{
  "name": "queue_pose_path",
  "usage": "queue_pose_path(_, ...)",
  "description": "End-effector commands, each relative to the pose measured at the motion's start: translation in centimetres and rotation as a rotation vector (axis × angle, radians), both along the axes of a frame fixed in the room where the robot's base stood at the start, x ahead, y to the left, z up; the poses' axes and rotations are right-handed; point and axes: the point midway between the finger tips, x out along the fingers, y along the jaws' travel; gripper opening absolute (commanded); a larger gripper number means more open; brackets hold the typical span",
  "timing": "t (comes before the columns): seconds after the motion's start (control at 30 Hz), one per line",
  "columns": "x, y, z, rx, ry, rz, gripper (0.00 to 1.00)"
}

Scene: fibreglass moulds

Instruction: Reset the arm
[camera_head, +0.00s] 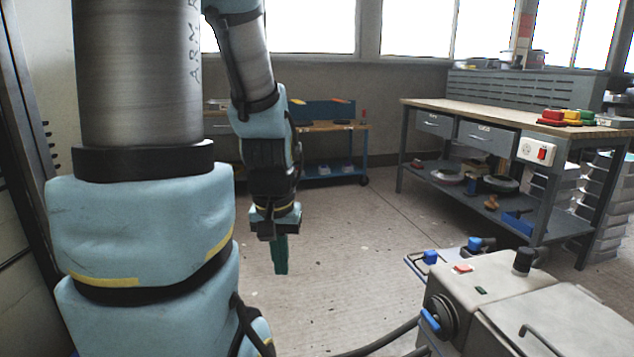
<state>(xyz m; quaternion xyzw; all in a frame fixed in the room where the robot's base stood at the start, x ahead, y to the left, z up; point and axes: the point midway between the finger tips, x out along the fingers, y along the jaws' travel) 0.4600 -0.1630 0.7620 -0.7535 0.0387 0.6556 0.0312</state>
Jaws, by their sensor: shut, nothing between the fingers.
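My arm comes down the left side of the camera view, with light blue covers and grey metal links. My gripper (280,256) hangs from the far end of the arm, pointing down. Its green fingers are together and hold nothing. It is above the open floor, apart from the benches and the machine. My near arm links hide part of the left side of the room.
A workbench (475,116) with drawers and a lower shelf stands at right, with red, yellow and green items (572,117) on top. A grey machine (540,300) fills the lower right. A low blue bench (345,127) stands at the back. The middle floor (350,230) is clear.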

Motion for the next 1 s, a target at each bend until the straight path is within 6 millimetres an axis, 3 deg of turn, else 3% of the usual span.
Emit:
queue_pose_path(0.03,0.0,0.0,3.3,0.0,0.0,0.0,0.0)
queue_pose_path(0.3,0.0,0.0,11.5,0.0,0.0,0.0,0.0)
queue_pose_path(0.5,0.0,0.0,16.1,0.0,0.0,0.0,0.0)
queue_pose_path(0.7,0.0,0.0,17.7,0.0,0.0,-0.001,0.0)
queue_pose_path(1.0,0.0,0.0,17.5,0.0,0.0,0.0,0.0)
